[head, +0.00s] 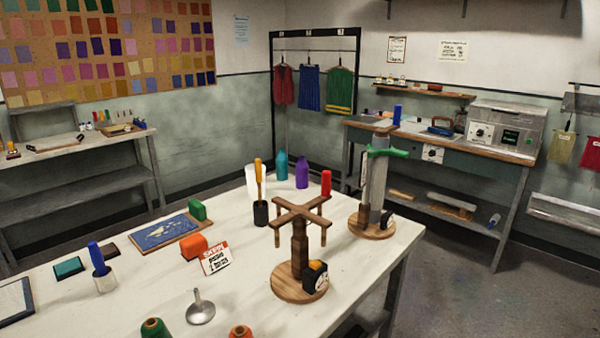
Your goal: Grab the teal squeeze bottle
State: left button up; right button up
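The teal squeeze bottle (282,165) stands upright near the far edge of the white-topped table (130,300). A white container (254,182) stands just left of it and a purple bottle (302,173) just right of it. The black holder (261,213) with a yellow-handled tool (259,178) is nearer to me and left of the bottle. Neither of my grippers is in view.
A wooden cross-armed stand (300,245) and a grey post stand (377,190) with a green piece occupy the table's right side.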

aim_at(281, 159)
jog(key=i+l+z, duration=0.4)
jog(key=l, duration=0.2)
jog(key=i+l+z, duration=0.85)
jog(key=i, duration=0.15)
jog(key=i+l+z, duration=0.15)
jog(key=i+z, duration=0.3)
jog(key=i, duration=0.15)
jog(key=i+j+u, duration=0.1)
jog(key=i+u, duration=0.35)
jog(key=i, duration=0.15)
jog(key=i+l+u, duration=0.15)
jog(key=i+u, duration=0.25)
jog(key=i, duration=0.2)
jog(key=i+l+u, duration=0.3)
jog(key=i+u, duration=0.15)
jog(key=i, duration=0.15)
jog(key=i+j+u, duration=0.1)
jog(key=i+u, duration=0.15)
jog(key=u, duration=0.15)
jog(key=i+u, duration=0.25)
jog(key=u, duration=0.2)
jog(key=i+u, duration=0.25)
jog(key=u, duration=0.15)
jog(key=i+l+u, duration=0.15)
jog(key=u, duration=0.25)
jog(key=i+l+u, duration=0.2)
jog(key=u, duration=0.25)
jog(key=i+l, duration=0.05)
jog(key=i, duration=0.05)
